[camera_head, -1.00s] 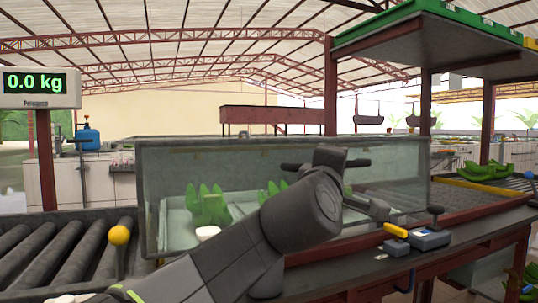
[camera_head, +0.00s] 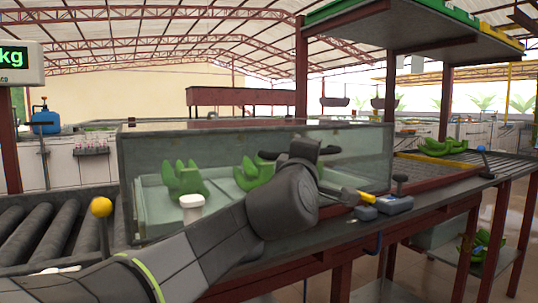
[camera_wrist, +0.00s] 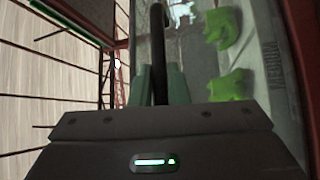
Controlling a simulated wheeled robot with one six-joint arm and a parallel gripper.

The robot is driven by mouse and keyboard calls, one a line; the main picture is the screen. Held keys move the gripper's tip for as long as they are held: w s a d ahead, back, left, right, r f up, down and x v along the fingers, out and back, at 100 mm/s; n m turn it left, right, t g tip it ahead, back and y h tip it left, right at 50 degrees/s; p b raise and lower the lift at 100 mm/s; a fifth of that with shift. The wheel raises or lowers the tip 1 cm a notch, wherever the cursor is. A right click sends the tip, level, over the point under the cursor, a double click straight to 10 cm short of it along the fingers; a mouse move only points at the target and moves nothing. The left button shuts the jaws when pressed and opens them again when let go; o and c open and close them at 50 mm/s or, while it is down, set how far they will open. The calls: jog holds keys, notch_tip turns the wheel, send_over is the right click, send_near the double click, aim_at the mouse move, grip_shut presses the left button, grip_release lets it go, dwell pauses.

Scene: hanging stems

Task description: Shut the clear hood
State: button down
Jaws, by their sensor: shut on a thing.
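The clear hood (camera_head: 225,142) is a see-through box-like cover around a pale tray (camera_head: 150,212) on the dark bench, in the head view. Green banana clusters (camera_head: 185,181) show through its front pane. My gripper (camera_wrist: 160,85) is shut on a dark curved bar (camera_wrist: 158,30), which looks like the hood's handle. In the head view my wrist is in front of the pane and hides the fingertips. The pane (camera_wrist: 262,45) and green fruit also show right of the bar in the wrist view. I cannot tell whether the hood's lower edge rests on the bench.
A roller conveyor (camera_head: 45,232) and a yellow ball on a post (camera_head: 101,207) are at the left. More green bananas (camera_head: 443,147) lie farther back right. A green-edged shelf (camera_head: 375,30) overhangs the upper right.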

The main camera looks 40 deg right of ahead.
notch_tip(320, 180, down, 2)
jog(key=shift+w+d+f, duration=0.1)
jog(key=shift+d+f, duration=0.05)
jog(key=c, duration=1.5)
grip_release()
jog(key=shift+w, duration=0.1)
jog(key=shift+o, duration=0.5)
jog(key=shift+r, duration=0.2)
jog(key=p+v, duration=0.4)
jog(key=v, duration=1)
jog(key=shift+r+p, duration=0.3)
jog(key=shift+p, duration=0.1)
